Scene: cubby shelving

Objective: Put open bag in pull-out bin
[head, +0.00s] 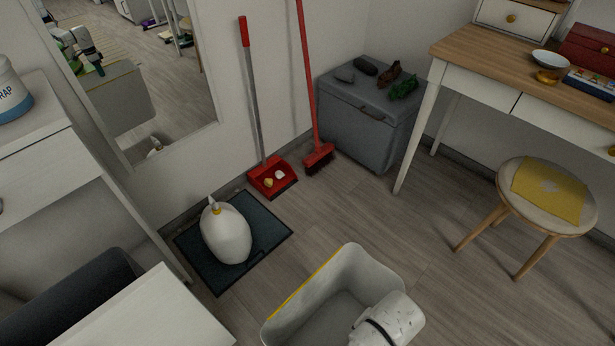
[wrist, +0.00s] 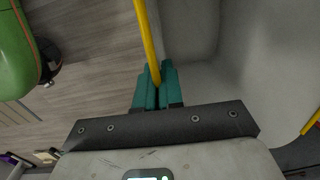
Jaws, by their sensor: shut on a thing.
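The open bag (head: 362,272) is a white, boxy, open-topped shape with a yellow strip along its rim, at the bottom centre of the head view. In the wrist view my gripper (wrist: 157,88) is shut on the yellow strip at the rim of the bag (wrist: 205,95). The bag's pale inside lies to the right of the teal fingers. In the head view my white wrist covers the bag's near right side and the fingertips are hidden. The pull-out bin (head: 70,295) is dark grey, at lower left behind a white front panel (head: 150,315), partly cut off.
A tied white bag (head: 226,236) stands on a dark mat (head: 272,222). A red dustpan (head: 272,178) and broom (head: 318,158) lean at the wall. A grey chest (head: 365,125), a desk (head: 500,60) and a stool (head: 545,205) are beyond. Floor between mat and stool is clear.

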